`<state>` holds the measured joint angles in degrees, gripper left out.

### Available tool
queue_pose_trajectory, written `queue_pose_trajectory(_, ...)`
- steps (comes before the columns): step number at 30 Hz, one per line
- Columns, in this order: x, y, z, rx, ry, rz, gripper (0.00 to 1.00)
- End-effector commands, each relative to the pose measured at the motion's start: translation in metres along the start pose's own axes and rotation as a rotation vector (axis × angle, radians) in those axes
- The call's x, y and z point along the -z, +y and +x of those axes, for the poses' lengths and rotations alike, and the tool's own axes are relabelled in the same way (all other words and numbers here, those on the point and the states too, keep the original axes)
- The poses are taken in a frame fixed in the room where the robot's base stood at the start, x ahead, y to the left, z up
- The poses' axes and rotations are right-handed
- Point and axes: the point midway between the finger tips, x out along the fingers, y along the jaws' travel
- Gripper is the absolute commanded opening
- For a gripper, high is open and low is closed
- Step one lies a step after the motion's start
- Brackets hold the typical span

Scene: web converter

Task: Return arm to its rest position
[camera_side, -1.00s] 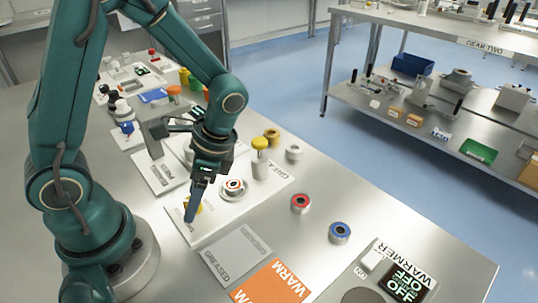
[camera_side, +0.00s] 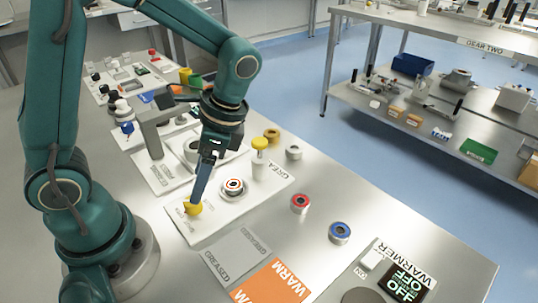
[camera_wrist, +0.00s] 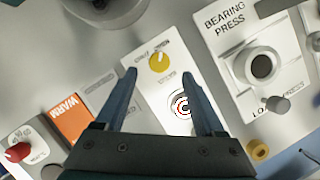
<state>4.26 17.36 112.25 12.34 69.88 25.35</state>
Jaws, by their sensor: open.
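My gripper (camera_wrist: 160,98) is open and empty, its two blue fingers spread apart in the wrist view. In the side view my gripper (camera_side: 197,196) points down above a white board, close to a yellow knob (camera_side: 193,207) in the picture. The yellow knob also shows in the wrist view (camera_wrist: 159,62), beyond the fingertips and between them. A round metal part with a red and white ring (camera_side: 234,186) sits on the same board. It also shows in the wrist view (camera_wrist: 183,107), partly beside the right finger.
A bearing press (camera_wrist: 262,66) stands beside the board. Red (camera_side: 300,203) and blue (camera_side: 340,232) ringed parts lie on the open table. An orange warm mat (camera_side: 272,283) and a warmer (camera_side: 405,284) are at the front. A yellow-capped bottle (camera_side: 260,160) stands behind the ringed part.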

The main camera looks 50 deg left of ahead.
Motion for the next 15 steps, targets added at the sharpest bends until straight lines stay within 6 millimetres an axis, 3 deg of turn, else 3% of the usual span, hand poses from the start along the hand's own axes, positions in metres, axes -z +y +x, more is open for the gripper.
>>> queue_pose_trajectory(7,-0.011,-0.002,-0.030,0.064,0.151,-0.061,0.71)
queue_pose_trajectory(15,-0.028,0.013,-0.062,0.121,0.446,-0.253,0.71)
